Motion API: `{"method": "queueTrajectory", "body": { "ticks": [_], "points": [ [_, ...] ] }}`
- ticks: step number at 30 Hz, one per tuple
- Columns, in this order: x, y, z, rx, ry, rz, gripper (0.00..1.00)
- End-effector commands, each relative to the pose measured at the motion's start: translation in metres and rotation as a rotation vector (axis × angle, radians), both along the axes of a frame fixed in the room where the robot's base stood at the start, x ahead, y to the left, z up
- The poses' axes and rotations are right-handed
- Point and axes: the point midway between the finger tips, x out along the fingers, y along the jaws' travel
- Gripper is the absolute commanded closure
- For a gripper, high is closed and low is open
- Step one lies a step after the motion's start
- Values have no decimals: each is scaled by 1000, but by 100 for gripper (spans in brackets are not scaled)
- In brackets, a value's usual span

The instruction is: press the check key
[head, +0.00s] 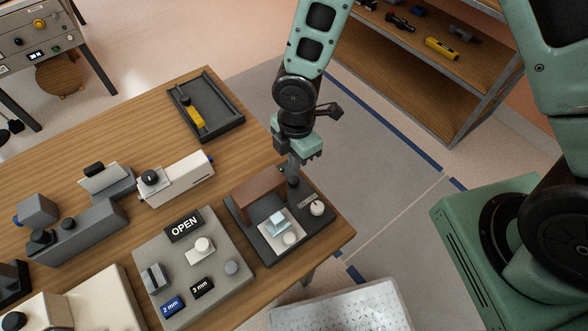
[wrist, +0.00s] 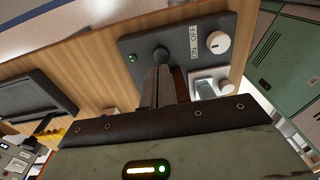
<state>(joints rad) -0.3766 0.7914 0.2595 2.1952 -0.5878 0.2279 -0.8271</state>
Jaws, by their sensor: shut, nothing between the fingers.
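A dark panel (head: 262,246) lies at the right corner of the wooden table; it also shows in the wrist view (wrist: 188,28). A round black button (wrist: 160,54), which looks like the check key, is on it beside a small green lamp (wrist: 133,57). A white knob (wrist: 218,42) with an ON OFF label (wrist: 193,42) is to the right. My gripper (head: 292,177) is shut and empty, pointing down at the black button. In the wrist view its fingertips (wrist: 160,66) overlap the button's edge; I cannot tell whether they touch it.
A grey board with an OPEN sign (head: 184,226) lies to the left. A dark tray (head: 225,121) with a yellow item is behind. Shelves (head: 430,60) stand beyond.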

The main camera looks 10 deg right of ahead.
Motion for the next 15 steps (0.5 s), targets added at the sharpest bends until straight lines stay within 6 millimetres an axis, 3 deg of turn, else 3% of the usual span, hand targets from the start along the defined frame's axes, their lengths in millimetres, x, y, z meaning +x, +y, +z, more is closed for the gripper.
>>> {"method": "queueTrajectory", "body": {
  "ticks": [6, 15],
  "points": [
    [-2, 1, -32, -2, 1, 1, 100],
    [-2, 2, -46, -1, -1, 0, 100]
  ]
}}
